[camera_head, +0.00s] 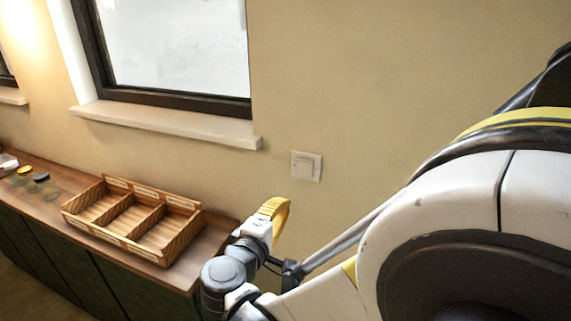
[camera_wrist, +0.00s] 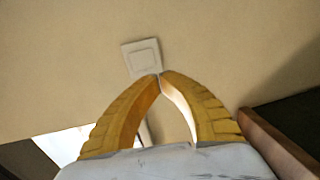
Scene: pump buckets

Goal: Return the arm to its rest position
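My gripper (camera_head: 277,207) has yellow fingers and shows beside the right end of the counter in the head view, in front of the wall. In the wrist view the two yellow fingers of my gripper (camera_wrist: 160,75) curve in and their tips meet. Nothing shows between them. The arm reaches in from the right of the head view, bent, with the gripper pointing up toward the wall.
A wooden tray (camera_head: 112,237) with compartments stands on the counter (camera_head: 62,211). Small jars (camera_head: 41,178) stand at the counter's left. A light switch (camera_head: 306,166) is on the wall, also in the wrist view (camera_wrist: 141,58). A window sill (camera_head: 170,122) juts out above.

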